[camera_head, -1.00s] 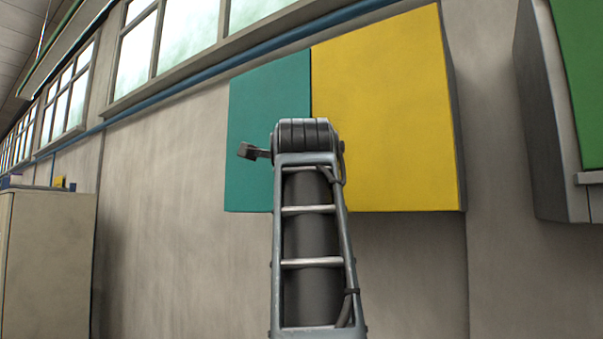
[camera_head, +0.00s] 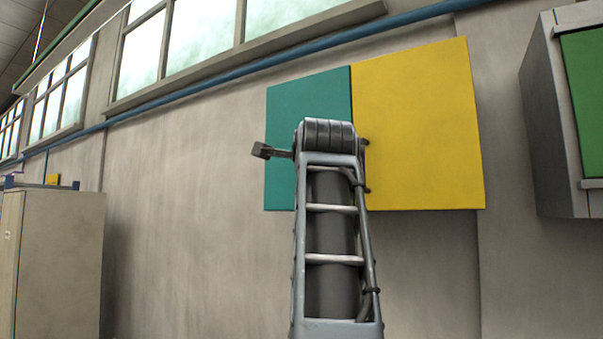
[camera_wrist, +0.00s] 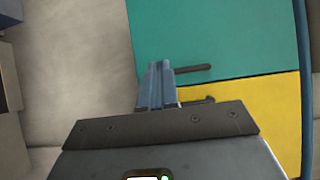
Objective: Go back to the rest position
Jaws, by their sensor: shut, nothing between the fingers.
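My gripper (camera_wrist: 160,72) shows in the wrist view as two blue-grey fingers lying side by side, shut with nothing between them. Behind the fingers is a wall cabinet with a teal door (camera_wrist: 220,30) and a yellow door (camera_wrist: 265,115). Dark bar handles show just right of the fingers; I cannot tell whether the fingers touch them. In the head view my arm stands raised in the middle, in front of the teal door (camera_head: 285,110) and the yellow door (camera_head: 425,130). Both doors look closed.
A grey cabinet with a green front (camera_head: 585,100) hangs on the wall at the right. A tall beige cabinet (camera_head: 60,260) stands at the lower left. A blue pipe (camera_head: 230,75) runs along the wall under the windows. The wall between is bare.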

